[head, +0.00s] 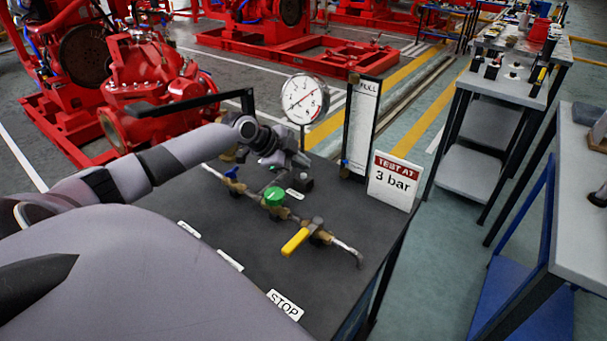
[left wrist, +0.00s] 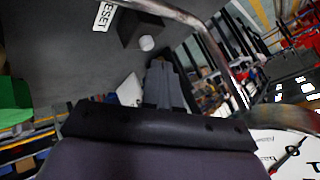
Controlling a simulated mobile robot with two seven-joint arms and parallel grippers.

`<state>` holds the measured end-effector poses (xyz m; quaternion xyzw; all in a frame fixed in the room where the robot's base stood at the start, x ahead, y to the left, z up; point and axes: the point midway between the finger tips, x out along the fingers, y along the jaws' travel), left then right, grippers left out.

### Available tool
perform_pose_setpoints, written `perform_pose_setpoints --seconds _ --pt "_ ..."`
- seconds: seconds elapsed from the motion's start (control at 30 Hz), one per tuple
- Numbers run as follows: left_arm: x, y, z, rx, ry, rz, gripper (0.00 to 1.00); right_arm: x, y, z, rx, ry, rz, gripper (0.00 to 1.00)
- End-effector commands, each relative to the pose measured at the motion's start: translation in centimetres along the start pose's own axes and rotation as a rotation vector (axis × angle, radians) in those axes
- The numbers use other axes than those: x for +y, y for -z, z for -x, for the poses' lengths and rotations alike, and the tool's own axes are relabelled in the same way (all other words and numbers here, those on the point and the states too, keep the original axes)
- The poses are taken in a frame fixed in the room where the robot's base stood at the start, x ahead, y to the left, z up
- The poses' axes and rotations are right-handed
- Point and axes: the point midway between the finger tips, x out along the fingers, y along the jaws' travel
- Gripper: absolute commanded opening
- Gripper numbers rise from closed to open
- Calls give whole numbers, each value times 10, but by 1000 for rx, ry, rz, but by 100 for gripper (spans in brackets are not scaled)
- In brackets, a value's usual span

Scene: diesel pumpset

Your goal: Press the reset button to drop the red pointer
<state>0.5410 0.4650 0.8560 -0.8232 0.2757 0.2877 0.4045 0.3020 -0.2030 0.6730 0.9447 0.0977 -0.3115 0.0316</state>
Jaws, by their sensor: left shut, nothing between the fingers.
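The reset button is a pale round cap (left wrist: 147,43) on a small black box (left wrist: 140,28), with a label ending in "ESET" (left wrist: 103,16) beside it in the left wrist view. In the head view the black box (head: 303,183) is partly hidden behind my gripper. My left gripper (head: 294,160) is shut and empty, close to the box. Its fingertips (left wrist: 160,66) appear just below the button in the left wrist view; I cannot tell if they touch. The white round gauge (head: 305,98) stands behind; red and dark pointer parts show on its dial (left wrist: 290,150). My right gripper is not in view.
A pipe with a green knob (head: 273,196) and yellow-handled valve (head: 296,241) crosses the dark tabletop (head: 330,285). A "TEST AT 3 bar" sign (head: 393,182) and a tall "FULL" panel (head: 360,125) stand at the right edge. A curved metal pipe (left wrist: 205,30) passes near my gripper.

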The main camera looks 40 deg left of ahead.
Motion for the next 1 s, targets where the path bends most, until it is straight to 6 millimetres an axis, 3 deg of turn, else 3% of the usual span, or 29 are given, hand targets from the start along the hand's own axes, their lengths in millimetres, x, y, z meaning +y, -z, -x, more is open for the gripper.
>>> perform_pose_setpoints --seconds 1.0 --pt "5 -4 -6 0 0 0 0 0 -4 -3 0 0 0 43"
